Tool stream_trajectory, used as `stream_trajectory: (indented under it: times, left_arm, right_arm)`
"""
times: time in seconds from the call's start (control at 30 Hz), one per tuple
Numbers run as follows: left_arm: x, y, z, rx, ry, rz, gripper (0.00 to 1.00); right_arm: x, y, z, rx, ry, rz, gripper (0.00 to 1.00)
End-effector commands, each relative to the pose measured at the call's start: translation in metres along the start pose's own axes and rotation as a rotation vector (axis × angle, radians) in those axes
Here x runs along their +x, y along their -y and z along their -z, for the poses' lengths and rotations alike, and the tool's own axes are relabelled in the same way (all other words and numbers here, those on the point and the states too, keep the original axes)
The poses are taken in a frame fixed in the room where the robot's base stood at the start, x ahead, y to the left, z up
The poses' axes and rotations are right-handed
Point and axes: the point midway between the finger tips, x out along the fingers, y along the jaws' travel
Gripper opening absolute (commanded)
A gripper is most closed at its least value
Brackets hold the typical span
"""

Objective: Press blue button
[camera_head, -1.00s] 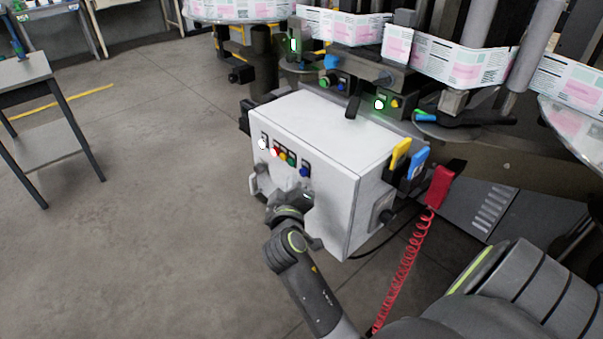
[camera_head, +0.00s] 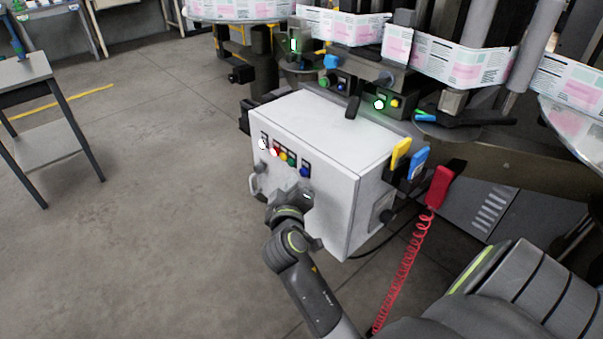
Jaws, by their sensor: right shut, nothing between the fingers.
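The blue button (camera_head: 305,172) sits at the right end of a row of buttons on the front face of the white control box (camera_head: 345,215). My right gripper (camera_head: 301,190) is shut and empty, just below the blue button in the picture. Its tips are close to the panel; I cannot tell whether they touch it. My left gripper is not in view.
White, red, yellow and green buttons (camera_head: 291,160) lie left of the blue one. A red tool (camera_head: 440,186) with a coiled red cord (camera_head: 408,265) hangs at the box's right. The labelling machine (camera_head: 470,140) stands behind. The floor (camera_head: 150,200) at left is clear.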

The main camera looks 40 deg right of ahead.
Motion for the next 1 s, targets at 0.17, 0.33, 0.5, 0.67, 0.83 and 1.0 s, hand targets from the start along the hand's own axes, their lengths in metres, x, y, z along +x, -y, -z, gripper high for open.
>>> stream_trajectory:
  times: [0.17, 0.33, 0.5, 0.67, 0.83, 1.0]
  left_arm:
    - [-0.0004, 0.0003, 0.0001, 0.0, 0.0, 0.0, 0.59]
    - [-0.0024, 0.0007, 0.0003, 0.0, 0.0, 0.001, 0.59]
    - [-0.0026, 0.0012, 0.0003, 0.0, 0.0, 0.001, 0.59]
    - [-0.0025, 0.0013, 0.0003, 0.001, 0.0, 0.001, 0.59]
    - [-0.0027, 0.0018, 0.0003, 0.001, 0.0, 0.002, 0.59]
    - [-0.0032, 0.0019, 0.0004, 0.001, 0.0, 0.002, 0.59]
  right_arm:
    - [0.0006, -0.0006, -0.0003, -0.001, 0.0, 0.0, 0.0]
    - [0.0043, -0.0039, -0.0026, -0.001, -0.001, -0.001, 0.0]
    - [0.006, -0.0047, -0.0043, 0.0, 0.0, 0.0, 0.0]
    - [0.0059, -0.0045, -0.0043, 0.0, 0.0, 0.0, 0.0]
    - [0.0063, -0.0049, -0.0046, 0.0, 0.0, 0.0, 0.0]
    - [0.0076, -0.0058, -0.0054, 0.0, 0.0, 0.0, 0.0]
